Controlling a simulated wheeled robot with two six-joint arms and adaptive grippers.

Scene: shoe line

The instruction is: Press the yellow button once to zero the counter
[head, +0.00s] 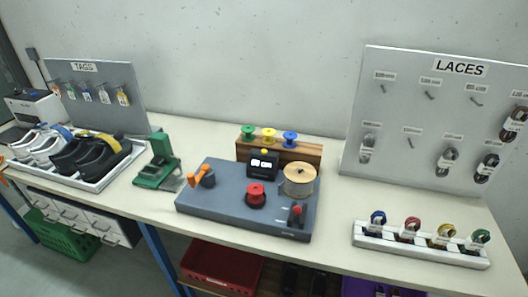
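The yellow button (264,152) sits on top of a small black counter box (263,171) with white display windows, whose digits are too small to read. The counter stands at the back of a grey-blue base plate (232,190) in the middle of the bench. The front of the counter faces me, and nothing covers the button. Neither of my grippers is in view.
On the plate are an orange-handled part (199,176), a red knob (256,190), a spool (299,180) and a red-topped lever (296,212). Behind stands a wooden rack (302,149) with coloured spools. A green press (158,165) stands left; a white lace tray (420,246) lies right.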

